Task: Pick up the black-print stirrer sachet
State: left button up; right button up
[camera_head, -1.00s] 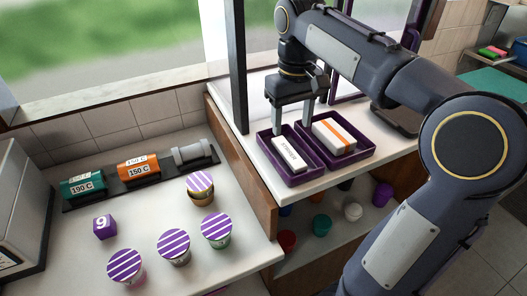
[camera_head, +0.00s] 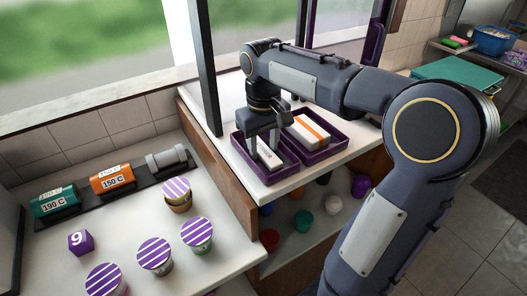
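The white sachet with black print (camera_head: 270,159) lies in the left purple tray (camera_head: 277,177) on the white counter. My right gripper (camera_head: 264,146) points down into that tray at the sachet's far part. Its fingers are apart, one at each side of the sachet; whether they touch it is too small to tell. The gripper hides the sachet's far end. A white sachet with an orange stripe (camera_head: 308,131) lies in the right purple tray (camera_head: 337,148). My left gripper is not in view.
A dark post (camera_head: 207,70) rises near the trays. Coloured cups (camera_head: 303,221) stand on the shelf below.

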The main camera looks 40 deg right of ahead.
jog(key=c, duration=0.6)
jog(key=shift+r, duration=0.1)
jog(key=shift+c, duration=0.2)
